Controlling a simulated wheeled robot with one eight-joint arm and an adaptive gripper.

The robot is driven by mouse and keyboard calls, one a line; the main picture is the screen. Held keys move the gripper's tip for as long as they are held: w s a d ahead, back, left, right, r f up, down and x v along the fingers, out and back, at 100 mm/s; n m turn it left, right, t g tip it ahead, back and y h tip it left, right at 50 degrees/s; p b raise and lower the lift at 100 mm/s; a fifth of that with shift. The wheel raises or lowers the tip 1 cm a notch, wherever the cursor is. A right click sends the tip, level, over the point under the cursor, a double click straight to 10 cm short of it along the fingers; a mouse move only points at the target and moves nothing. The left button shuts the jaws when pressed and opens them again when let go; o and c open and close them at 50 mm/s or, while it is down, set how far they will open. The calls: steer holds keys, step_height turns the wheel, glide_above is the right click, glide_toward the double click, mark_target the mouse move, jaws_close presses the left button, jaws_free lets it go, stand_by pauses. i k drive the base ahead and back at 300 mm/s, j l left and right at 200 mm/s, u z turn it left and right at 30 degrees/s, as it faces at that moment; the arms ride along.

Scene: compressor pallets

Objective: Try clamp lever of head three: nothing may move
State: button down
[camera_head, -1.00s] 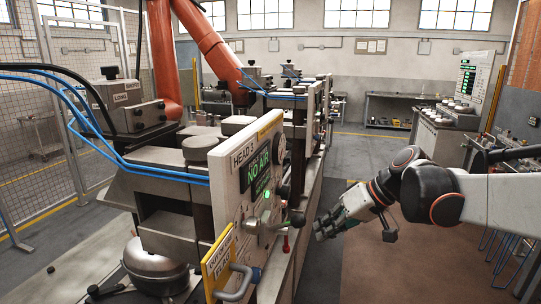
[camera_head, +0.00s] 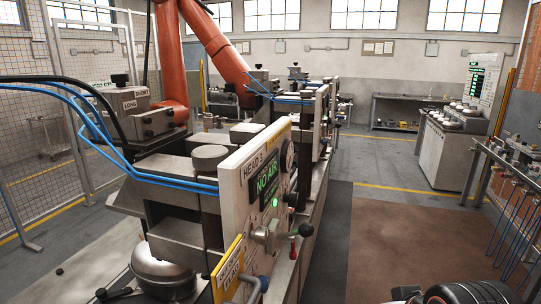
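The head three panel (camera_head: 235,195), marked HEAD 3, stands at centre, with a green-lettered display (camera_head: 266,185) reading NO AIR and a lit green lamp (camera_head: 274,202). Below the lamp, a metal clamp lever (camera_head: 268,236) sticks out to the right and ends in a dark ball knob (camera_head: 306,230). A smaller lever with a red knob (camera_head: 293,248) sits just below it. Only a dark ringed piece of my arm shows at the bottom right edge. My gripper is out of view, and nothing of mine touches the lever.
An orange robot arm (camera_head: 220,50) stands beyond. The floor right of the machine is clear up to a rack (camera_head: 515,165) at far right.

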mark_target(306, 230)
steer(key=i+l+u, duration=0.4)
steer(key=i+l, duration=0.4)
steer(key=i, duration=0.15)
steer(key=l+u, duration=0.15)
steer(key=u, duration=0.25)
steer(key=l+u, duration=0.2)
steer(key=u, duration=0.2)
steer(key=l+u, duration=0.15)
steer(key=u, duration=0.25)
steer(key=k+l+u, duration=0.1)
steer(key=u, duration=0.3)
steer(key=k+l+u, duration=0.1)
steer(key=u, duration=0.3)
steer(key=l, duration=0.1)
